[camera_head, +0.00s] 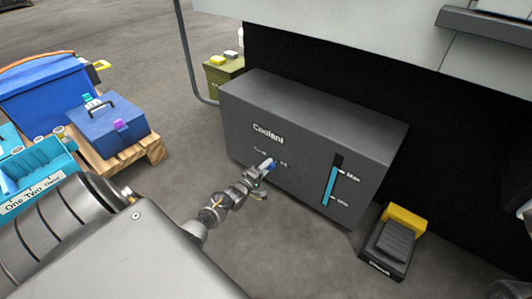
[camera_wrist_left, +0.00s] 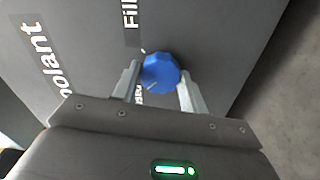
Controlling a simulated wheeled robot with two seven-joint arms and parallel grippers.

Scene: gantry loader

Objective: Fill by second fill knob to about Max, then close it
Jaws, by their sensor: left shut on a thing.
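The grey coolant tank (camera_head: 310,125) stands on the floor with "Coolant" lettered on its front. Its blue fill knob (camera_head: 269,163) also shows in the left wrist view (camera_wrist_left: 160,70), with a white pointer mark at its upper left edge. My left gripper (camera_head: 262,170) is shut on the knob, one finger on each side in the left wrist view (camera_wrist_left: 160,88). The level gauge (camera_head: 332,182) is a dark strip with Max and Min marks. Its cyan column reaches about the Max mark, with a dark stretch above.
A yellow and black foot pedal (camera_head: 390,245) stands right of the tank. A blue toolbox (camera_head: 108,135) on a wooden pallet (camera_head: 150,150), a blue bin (camera_head: 45,90) and a teal tray (camera_head: 40,165) are at left. An olive bin (camera_head: 222,77) stands behind the tank.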

